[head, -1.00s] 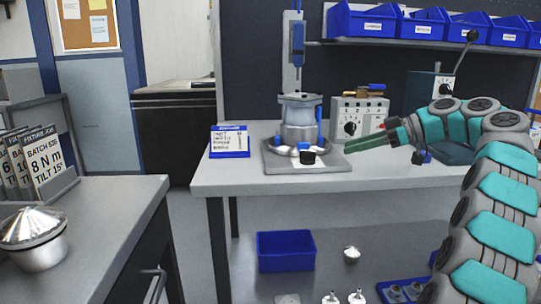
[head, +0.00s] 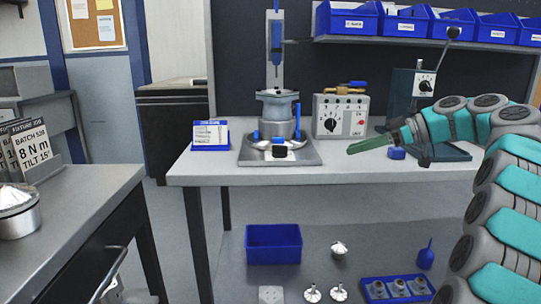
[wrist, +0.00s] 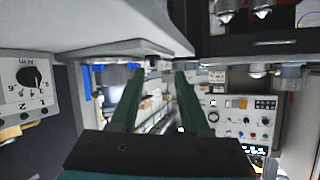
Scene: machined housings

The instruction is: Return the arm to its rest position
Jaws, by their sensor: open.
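My arm shows at the right of the head view, with teal and grey links. My gripper (head: 370,145) has green fingers and points left above the bench, to the right of the metal housing (head: 277,115). In the wrist view my gripper (wrist: 158,90) shows two dark green fingers set apart, with nothing between them. The housing stands on a square plate (head: 310,158), with blue clamps around its base, and my gripper is apart from it.
The workbench (head: 210,172) has a blue-framed card (head: 210,134), a grey control box (head: 339,117) and a lever press (head: 424,88). Blue bins (head: 402,24) line a shelf above. A blue bin (head: 273,243) sits on the lower shelf. A side counter (head: 95,195) stands at left.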

